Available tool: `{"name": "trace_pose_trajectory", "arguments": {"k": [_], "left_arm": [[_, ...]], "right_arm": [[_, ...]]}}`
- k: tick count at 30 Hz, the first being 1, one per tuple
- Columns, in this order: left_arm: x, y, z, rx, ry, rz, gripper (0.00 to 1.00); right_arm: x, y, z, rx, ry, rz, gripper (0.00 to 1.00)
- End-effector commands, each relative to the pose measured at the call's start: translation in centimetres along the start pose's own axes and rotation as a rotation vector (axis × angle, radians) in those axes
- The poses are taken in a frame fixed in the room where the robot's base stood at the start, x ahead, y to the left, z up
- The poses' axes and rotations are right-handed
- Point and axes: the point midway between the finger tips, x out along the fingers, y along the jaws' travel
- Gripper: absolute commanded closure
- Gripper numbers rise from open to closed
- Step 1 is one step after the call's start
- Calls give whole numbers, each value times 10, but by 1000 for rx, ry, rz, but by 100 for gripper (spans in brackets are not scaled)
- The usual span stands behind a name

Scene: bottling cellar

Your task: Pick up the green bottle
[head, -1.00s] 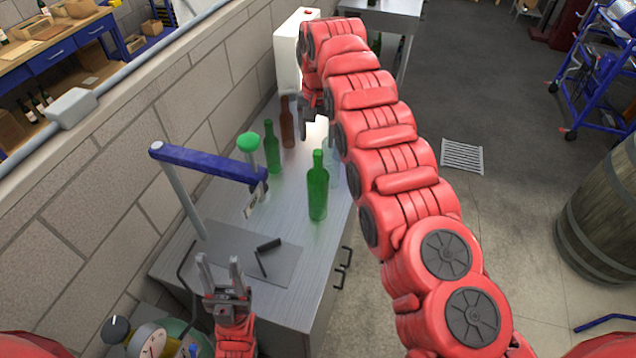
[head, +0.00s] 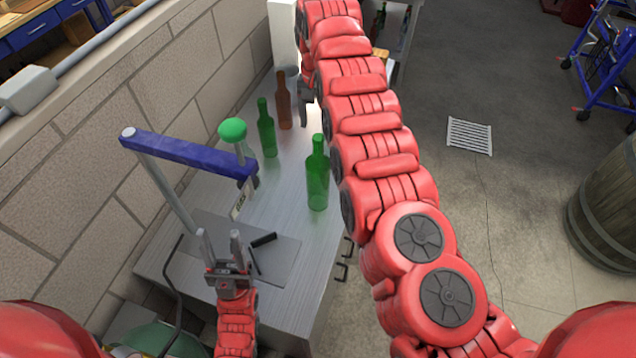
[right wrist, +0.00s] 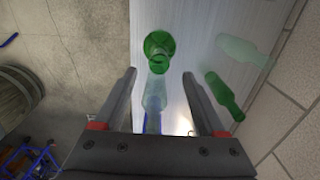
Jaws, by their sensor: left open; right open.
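Two green bottles stand upright on the metal bench: a nearer one (head: 317,182) by the right edge and a farther one (head: 267,135) by the wall. The right wrist view shows a green bottle (right wrist: 158,46) from above, just past the fingertips and roughly between their lines, and another green bottle (right wrist: 223,94) to the right. My right gripper (right wrist: 160,76) is open with nothing gripped; the head view shows it partly, beyond the nearer bottle and mostly behind its arm. My left gripper (head: 220,238) is open and empty over the bench's near end.
A brown bottle (head: 284,103) stands beyond the green ones. A clear bottle (right wrist: 154,94) shows between my right fingers; its depth is unclear. A blue-armed stand (head: 185,155) with a green knob (head: 232,130) rises at left.

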Motion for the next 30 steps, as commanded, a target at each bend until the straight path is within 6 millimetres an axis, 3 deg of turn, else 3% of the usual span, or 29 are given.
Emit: {"name": "trace_pose_trajectory", "arguments": {"k": [6,14,22,30], "left_arm": [[13,-1,-2,0,0,0,50],[20,-1,-3,0,0,0,50],[32,-2,-5,0,-1,0,50],[32,-2,-5,0,0,0,50]], "right_arm": [[25,0,0,-2,2,2,27],[38,0,0,-2,2,2,27],[83,2,0,1,-2,4,27],[90,0,-1,0,3,0,27]]}}
